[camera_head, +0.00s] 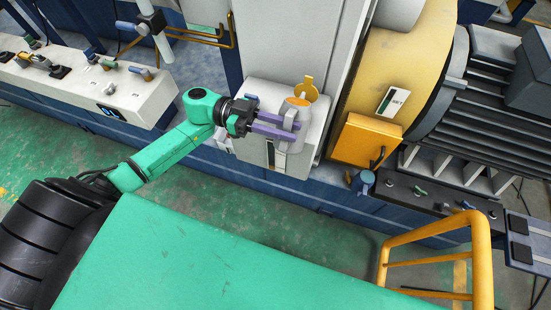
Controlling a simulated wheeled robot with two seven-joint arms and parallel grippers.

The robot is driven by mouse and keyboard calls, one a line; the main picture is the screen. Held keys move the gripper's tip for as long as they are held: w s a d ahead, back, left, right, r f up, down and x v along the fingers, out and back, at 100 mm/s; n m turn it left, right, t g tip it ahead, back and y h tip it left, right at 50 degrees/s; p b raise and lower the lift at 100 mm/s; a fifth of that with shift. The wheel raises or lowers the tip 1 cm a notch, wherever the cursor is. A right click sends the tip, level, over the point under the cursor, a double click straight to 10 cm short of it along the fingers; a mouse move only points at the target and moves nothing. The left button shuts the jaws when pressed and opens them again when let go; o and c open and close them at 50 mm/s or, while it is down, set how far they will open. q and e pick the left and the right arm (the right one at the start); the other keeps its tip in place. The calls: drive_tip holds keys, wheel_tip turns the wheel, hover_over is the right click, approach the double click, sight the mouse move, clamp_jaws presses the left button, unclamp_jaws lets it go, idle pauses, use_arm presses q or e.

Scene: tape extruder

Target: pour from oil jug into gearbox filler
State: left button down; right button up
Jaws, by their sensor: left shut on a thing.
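My left gripper (276,127), with purple fingers, is shut on a grey jug (290,146) in the head view. The jug looks roughly upright at the front of a light grey box housing (254,91). An orange round top or opening (297,101) shows just above the fingers. A yellow flap-like piece (307,87) stands right behind it, perhaps part of the filler. I cannot tell whether the jug touches the housing. The filler mouth is not clearly visible. My right gripper is not in view.
A large yellow round housing (400,60) and an orange box (364,140) stand to the right. A light control console (105,85) is at the left. A yellow rail (481,262) rises at the lower right. Green floor (335,245) is open in front of the machine.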

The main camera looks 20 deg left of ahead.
use_arm(q)
drive_tip(key=shift+r, duration=0.15)
drive_tip(key=shift+w+r+n+p, duration=0.15)
drive_tip(key=shift+r+n+p, duration=0.15)
drive_tip(key=shift+p, duration=0.35)
drive_tip(key=shift+f, duration=0.15)
idle(0.5)
drive_tip(key=shift+w+r+n+p, duration=0.15)
drive_tip(key=shift+r+n+p, duration=0.1)
drive_tip(key=shift+n+p, duration=0.25)
drive_tip(key=shift+w+f, duration=0.1)
